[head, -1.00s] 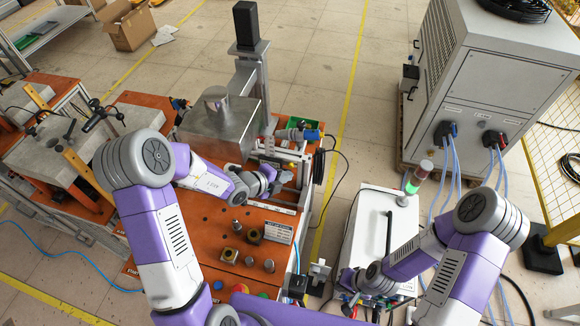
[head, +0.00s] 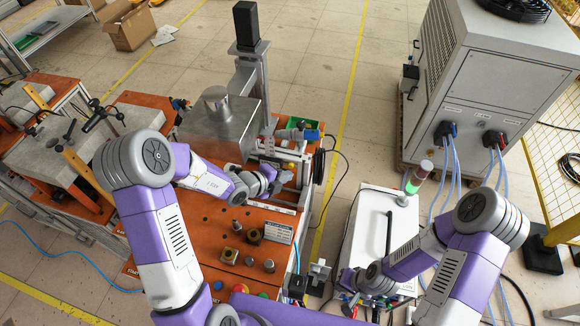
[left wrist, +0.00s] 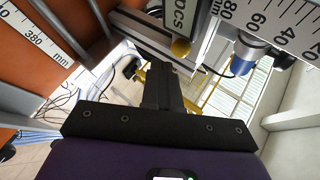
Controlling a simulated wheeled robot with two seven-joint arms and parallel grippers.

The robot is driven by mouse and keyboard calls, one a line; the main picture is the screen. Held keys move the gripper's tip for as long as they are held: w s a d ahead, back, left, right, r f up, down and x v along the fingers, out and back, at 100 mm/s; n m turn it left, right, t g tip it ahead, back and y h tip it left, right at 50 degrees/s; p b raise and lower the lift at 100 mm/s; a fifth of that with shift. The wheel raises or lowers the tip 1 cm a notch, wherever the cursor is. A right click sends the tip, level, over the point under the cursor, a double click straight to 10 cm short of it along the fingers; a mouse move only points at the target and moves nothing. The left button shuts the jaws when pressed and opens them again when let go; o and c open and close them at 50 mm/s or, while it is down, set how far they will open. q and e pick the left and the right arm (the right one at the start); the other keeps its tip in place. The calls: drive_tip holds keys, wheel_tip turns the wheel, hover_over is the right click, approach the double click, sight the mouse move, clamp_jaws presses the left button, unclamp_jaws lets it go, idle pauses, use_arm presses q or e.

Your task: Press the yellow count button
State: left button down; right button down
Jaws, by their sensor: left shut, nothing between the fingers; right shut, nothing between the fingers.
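The yellow count button (left wrist: 180,47) is a small round knob beside a dark label reading "PCS" in the left wrist view. My left gripper (left wrist: 160,68) is shut and empty. Its dark fingertips lie just below and left of the button in that view; whether they touch it I cannot tell. In the head view my left gripper (head: 282,179) is at the right side of the orange bench, by the small counter frame. The button is very small there. My right gripper (head: 350,303) is low at the front of the white box, shut and partly lost among cables.
The orange bench (head: 200,235) carries several knobs and a metal box (head: 222,125). A white box (head: 368,235) with a signal lamp stands to the right.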

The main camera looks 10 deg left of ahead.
use_arm(q)
drive_tip(key=shift+w, duration=0.2)
drive_tip(key=shift+w, duration=0.25)
drive_tip(key=shift+w+p, duration=0.35)
drive_tip(key=shift+w, duration=0.1)
idle(1.0)
drive_tip(key=shift+s, duration=0.85)
drive_tip(key=shift+s+a+b, duration=0.1)
drive_tip(key=shift+s+b, duration=0.4)
drive_tip(key=shift+s, duration=2)
